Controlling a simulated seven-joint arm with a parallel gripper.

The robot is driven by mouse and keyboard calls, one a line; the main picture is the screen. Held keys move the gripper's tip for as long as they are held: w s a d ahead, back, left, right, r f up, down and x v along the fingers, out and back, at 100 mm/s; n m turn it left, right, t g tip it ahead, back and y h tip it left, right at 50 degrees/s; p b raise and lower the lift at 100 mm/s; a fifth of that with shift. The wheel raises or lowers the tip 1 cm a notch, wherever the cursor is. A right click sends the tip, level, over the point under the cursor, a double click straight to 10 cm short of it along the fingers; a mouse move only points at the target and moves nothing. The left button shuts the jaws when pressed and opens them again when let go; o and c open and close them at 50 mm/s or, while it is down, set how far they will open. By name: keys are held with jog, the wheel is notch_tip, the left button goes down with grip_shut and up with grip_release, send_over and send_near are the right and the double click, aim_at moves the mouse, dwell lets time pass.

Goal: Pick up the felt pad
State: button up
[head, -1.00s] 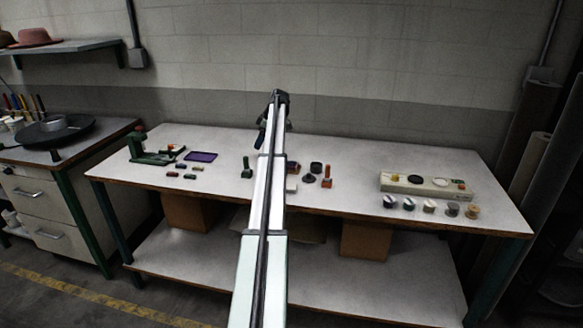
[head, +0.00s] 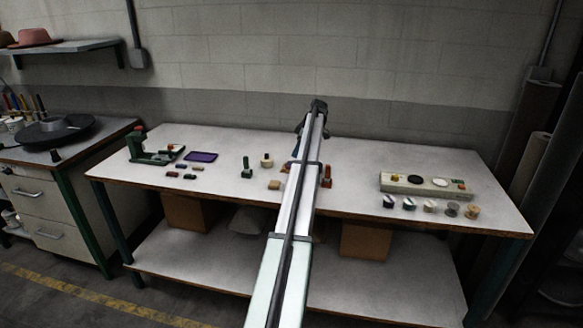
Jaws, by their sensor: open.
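I cannot tell for certain which thing is the felt pad. A flat purple rectangular pad (head: 201,156) lies on the bench at left. A black disc (head: 415,178) and a white disc (head: 440,182) sit on a long beige base at right. My arm crosses the middle of the bench and hides part of it. My gripper (head: 297,143) hangs at the arm's far end, over the back middle of the bench, partly hidden by the arm. It is open, apart from the purple pad and the discs.
A green hand press (head: 150,150) stands at the bench's left end, with several small blocks near it. A green-handled stamp (head: 246,168), a tan block (head: 274,184) and a red-brown stamp (head: 327,177) stand mid-bench.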

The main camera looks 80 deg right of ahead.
jog(key=shift+x, duration=3.75)
jog(key=shift+s, duration=0.15)
jog(key=shift+c, duration=0.2)
jog(key=c, duration=1.1)
